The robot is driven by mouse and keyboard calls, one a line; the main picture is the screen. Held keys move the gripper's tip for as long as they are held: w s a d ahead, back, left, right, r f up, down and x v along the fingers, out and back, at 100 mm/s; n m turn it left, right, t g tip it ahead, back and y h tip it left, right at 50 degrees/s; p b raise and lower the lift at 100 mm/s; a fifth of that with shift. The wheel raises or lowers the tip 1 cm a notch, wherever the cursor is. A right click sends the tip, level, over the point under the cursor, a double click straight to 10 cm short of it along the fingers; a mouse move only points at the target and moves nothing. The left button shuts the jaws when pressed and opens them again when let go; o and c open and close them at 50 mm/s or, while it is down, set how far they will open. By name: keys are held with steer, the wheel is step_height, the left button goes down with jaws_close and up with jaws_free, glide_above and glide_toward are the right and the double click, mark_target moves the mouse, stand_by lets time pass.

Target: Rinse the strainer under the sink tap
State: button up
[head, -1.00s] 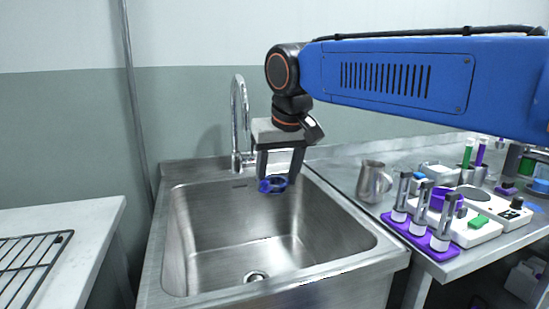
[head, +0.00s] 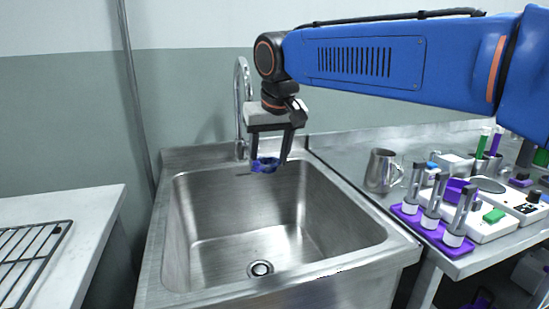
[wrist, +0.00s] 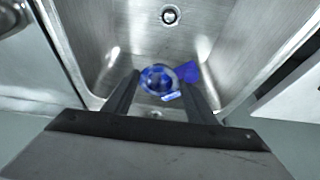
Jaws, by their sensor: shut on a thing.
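My gripper (head: 269,160) is shut on a small blue strainer (head: 264,165) and holds it above the back part of the steel sink (head: 182,225). In the wrist view the strainer (wrist: 157,80) sits between the two fingers, with a blue, roughly triangular part to its right. The curved chrome tap (head: 240,100) stands at the sink's back edge, just left of my gripper and partly behind it. I cannot make out any water running from its spout. The sink basin is empty, with a round drain (head: 260,268) in its floor.
A steel counter (head: 345,165) on the right holds a metal jug (head: 382,170), a purple rack (head: 432,229) with several upright tools, and a white scale (head: 490,220). A white table (head: 85,205) with a black wire rack (head: 30,255) stands on the left.

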steer(key=w+a+f, duration=0.2)
steer(key=w+a, duration=0.3)
steer(key=w, duration=0.2)
steer(key=shift+w+a, duration=0.15)
steer(key=shift+a, duration=0.05)
stand_by(0.5)
steer(key=shift+w+d+r, duration=0.1)
steer(key=shift+d, duration=0.1)
stand_by(0.5)
steer(key=shift+w+d, duration=0.25)
steer(key=shift+s+a, duration=0.2)
steer(key=shift+a, duration=0.05)
steer(key=shift+s+a, duration=0.2)
steer(key=shift+w+d, duration=0.1)
stand_by(0.5)
steer(key=shift+w+d, duration=0.2)
steer(key=shift+d, duration=0.1)
steer(key=shift+w, duration=0.1)
steer(key=shift+d, duration=0.1)
